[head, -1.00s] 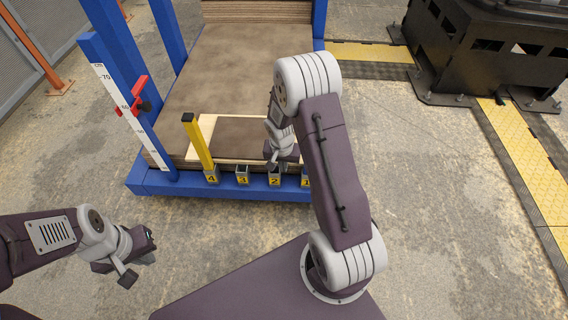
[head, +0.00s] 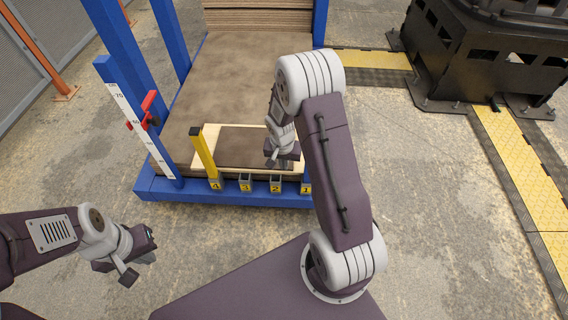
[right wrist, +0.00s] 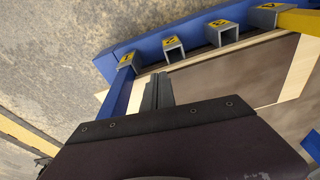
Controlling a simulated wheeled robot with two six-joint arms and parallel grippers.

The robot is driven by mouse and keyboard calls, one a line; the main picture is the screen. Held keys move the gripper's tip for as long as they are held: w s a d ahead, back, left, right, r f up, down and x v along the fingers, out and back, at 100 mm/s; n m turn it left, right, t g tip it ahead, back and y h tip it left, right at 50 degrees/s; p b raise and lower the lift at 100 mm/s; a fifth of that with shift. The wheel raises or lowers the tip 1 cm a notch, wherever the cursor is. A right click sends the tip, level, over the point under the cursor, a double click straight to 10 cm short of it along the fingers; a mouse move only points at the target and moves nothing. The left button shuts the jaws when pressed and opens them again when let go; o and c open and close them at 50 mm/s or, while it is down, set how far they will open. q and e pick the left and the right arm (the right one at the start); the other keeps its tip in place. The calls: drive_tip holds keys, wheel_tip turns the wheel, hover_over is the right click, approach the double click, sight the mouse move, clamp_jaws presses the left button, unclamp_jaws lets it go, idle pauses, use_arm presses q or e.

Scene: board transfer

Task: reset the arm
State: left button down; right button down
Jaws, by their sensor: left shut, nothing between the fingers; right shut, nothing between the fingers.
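My right arm reaches over the blue rack (head: 160,190). Its gripper (head: 284,162) is shut and empty, over the right part of the pale-edged board near sockets 1 and 2. In the right wrist view its shut fingers (right wrist: 157,92) point toward the row of sockets, with nothing between them. Part of this gripper is hidden by my own arm in the head view. My left gripper (head: 140,268) is shut and empty, low at the left, above the bare floor and apart from the rack.
A yellow post (head: 205,155) stands in socket 4 and a blue post (right wrist: 119,94) in socket 1. A white scale (head: 135,125) with a red clamp (head: 149,108) rises at the rack's left.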

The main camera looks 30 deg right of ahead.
drive_tip(key=s+a+r+n+t+p, duration=0.1)
drive_tip(key=a+r, duration=0.2)
drive_tip(key=r, duration=0.3)
drive_tip(key=s+a+r+n+t+p, duration=0.1)
drive_tip(key=a+r, duration=0.2)
drive_tip(key=r, duration=0.4)
drive_tip(key=s+a+n+g+y, duration=0.1)
drive_tip(key=s+a+n+g, duration=0.15)
drive_tip(key=s+n, duration=0.7)
drive_tip(key=s+r+m+p, duration=0.3)
drive_tip(key=r+m+p, duration=0.1)
drive_tip(key=r+p, duration=3.3)
drive_tip(key=shift+a+r+p, duration=0.25)
drive_tip(key=shift+r+p, duration=0.1)
drive_tip(key=shift+p, duration=0.2)
